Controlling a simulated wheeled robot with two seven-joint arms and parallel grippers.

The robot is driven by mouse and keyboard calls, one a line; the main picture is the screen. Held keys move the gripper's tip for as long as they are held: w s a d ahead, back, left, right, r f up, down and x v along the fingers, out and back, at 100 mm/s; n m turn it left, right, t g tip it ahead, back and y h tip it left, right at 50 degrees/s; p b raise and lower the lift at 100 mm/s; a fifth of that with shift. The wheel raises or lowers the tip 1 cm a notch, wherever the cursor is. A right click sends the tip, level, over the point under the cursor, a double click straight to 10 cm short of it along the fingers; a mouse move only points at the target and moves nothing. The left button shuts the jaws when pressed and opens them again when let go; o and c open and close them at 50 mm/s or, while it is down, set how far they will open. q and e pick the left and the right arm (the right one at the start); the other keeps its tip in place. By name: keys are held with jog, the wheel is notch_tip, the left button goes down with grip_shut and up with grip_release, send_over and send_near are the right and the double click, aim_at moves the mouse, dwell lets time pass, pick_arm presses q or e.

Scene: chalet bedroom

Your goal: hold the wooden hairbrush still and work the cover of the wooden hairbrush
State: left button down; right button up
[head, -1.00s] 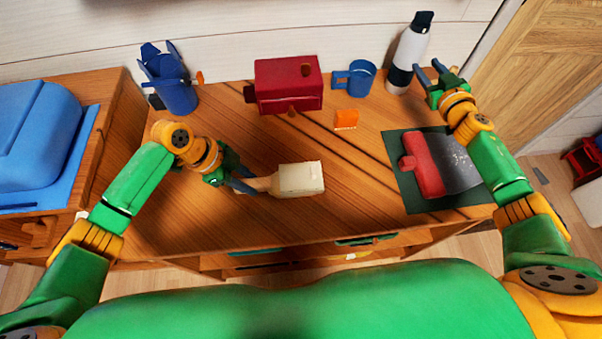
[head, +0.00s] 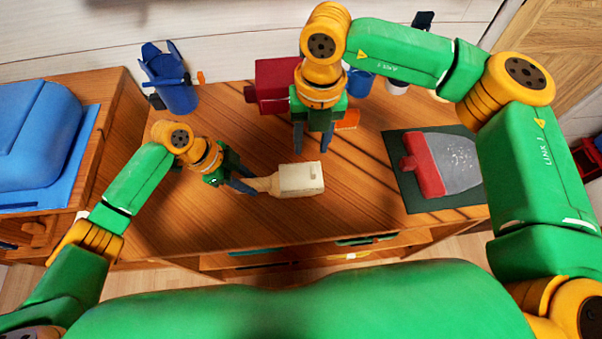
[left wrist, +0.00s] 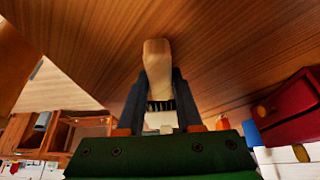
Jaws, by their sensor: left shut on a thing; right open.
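The wooden hairbrush (head: 262,184) lies on the wooden dresser top, its handle to the left. A cream cover (head: 300,179) sits over its head, at the right end. My left gripper (head: 250,186) is shut on the handle. In the left wrist view the pale handle (left wrist: 156,62) stands between the two fingers, with dark bristles and part of the cream cover behind it. My right gripper (head: 312,143) is open and empty, fingers pointing down, just above and behind the cover. It looks apart from the cover.
A red box (head: 272,85), a blue mug (head: 360,82) and an orange block (head: 347,119) stand at the back, partly behind my right arm. A blue holder (head: 172,85) stands back left. A red-handled scraper (head: 424,165) lies on a dark mat (head: 440,205) at the right.

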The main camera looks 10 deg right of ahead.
aim_at(314, 169)
jog(key=shift+h, duration=0.3)
jog(key=f, duration=1)
jog(key=shift+w+d, duration=0.1)
jog(key=shift+d, duration=0.3)
grip_shut()
